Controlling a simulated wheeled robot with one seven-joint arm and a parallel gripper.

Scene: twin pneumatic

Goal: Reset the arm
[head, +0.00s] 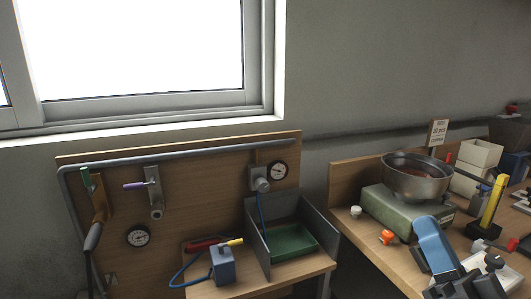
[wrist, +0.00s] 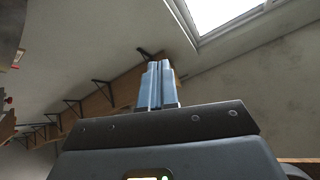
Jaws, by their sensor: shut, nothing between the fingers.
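My gripper (wrist: 158,68) shows in the wrist view, with its two blue-grey fingers pressed together and nothing between them. It points towards the wall and window, clear of any object in that view.
A wooden panel (head: 200,222) carries a pipe, valves and gauges. Before it are a blue box (head: 223,264) and a green tray (head: 292,244). On the right bench are a metal bowl (head: 417,181) on a green scale (head: 405,213), a yellow post (head: 492,202) and white bins (head: 479,154).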

